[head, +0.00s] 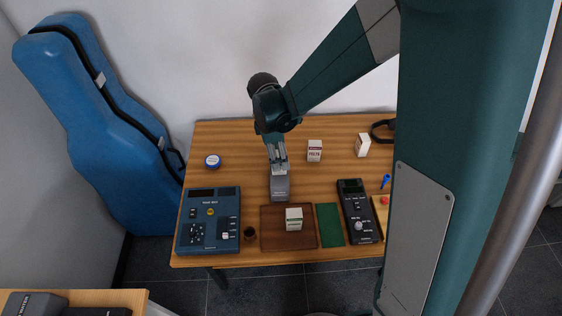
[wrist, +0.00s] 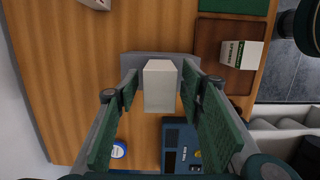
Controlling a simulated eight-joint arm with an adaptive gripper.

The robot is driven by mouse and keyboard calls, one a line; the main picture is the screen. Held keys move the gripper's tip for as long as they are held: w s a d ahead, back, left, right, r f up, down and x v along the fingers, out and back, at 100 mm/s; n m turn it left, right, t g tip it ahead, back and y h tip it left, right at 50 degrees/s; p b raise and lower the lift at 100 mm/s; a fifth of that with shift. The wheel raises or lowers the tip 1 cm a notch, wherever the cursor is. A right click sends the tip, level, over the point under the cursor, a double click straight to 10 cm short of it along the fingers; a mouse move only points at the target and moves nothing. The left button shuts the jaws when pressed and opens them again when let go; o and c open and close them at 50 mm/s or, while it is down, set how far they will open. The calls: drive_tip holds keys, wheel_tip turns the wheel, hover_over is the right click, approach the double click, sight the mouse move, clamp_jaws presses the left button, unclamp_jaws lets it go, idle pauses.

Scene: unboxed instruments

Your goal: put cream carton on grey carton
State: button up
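In the wrist view, the cream carton (wrist: 160,85) sits between the two fingers of my gripper (wrist: 160,80). A narrow gap shows on each side of it, so the fingers look open around it and apart from it. The grey carton (wrist: 134,60) lies directly behind the cream carton in that view. Whether the two touch is not clear. In the head view, my gripper (head: 278,165) is just above the far end of the grey carton (head: 280,190). The cream carton cannot be made out there among the fingers.
A brown tray (head: 270,241) holds a green-and-white carton (head: 294,219). A green mat (head: 329,225), dark meter (head: 357,212) and blue instrument (head: 209,220) surround it. A red-lettered carton (head: 314,151) and white carton (head: 362,145) stand behind. The left rear table is mostly clear.

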drive_tip(key=shift+a+r, duration=0.2)
drive_tip(key=shift+r, duration=1.1)
drive_tip(key=shift+a+r, duration=0.2)
drive_tip(key=shift+r, duration=1.1)
drive_tip(key=shift+a+r, duration=0.2)
drive_tip(key=shift+r, duration=1.1)
drive_tip(key=shift+s+d+r, duration=0.2)
drive_tip(key=shift+d+r, duration=0.15)
drive_tip(key=shift+r, duration=0.05)
drive_tip(key=s+d+r+m+t+y, duration=0.1)
drive_tip(key=s+d+r+m+t, duration=0.2)
drive_tip(key=s+d+r+m, duration=0.6)
drive_tip(key=s+d+r+m+t, duration=0.4)
drive_tip(key=s+d+r+m, duration=0.1)
drive_tip(key=s+d+m, duration=0.4)
drive_tip(key=s, duration=0.2)
drive_tip(key=shift+s+y, duration=0.4)
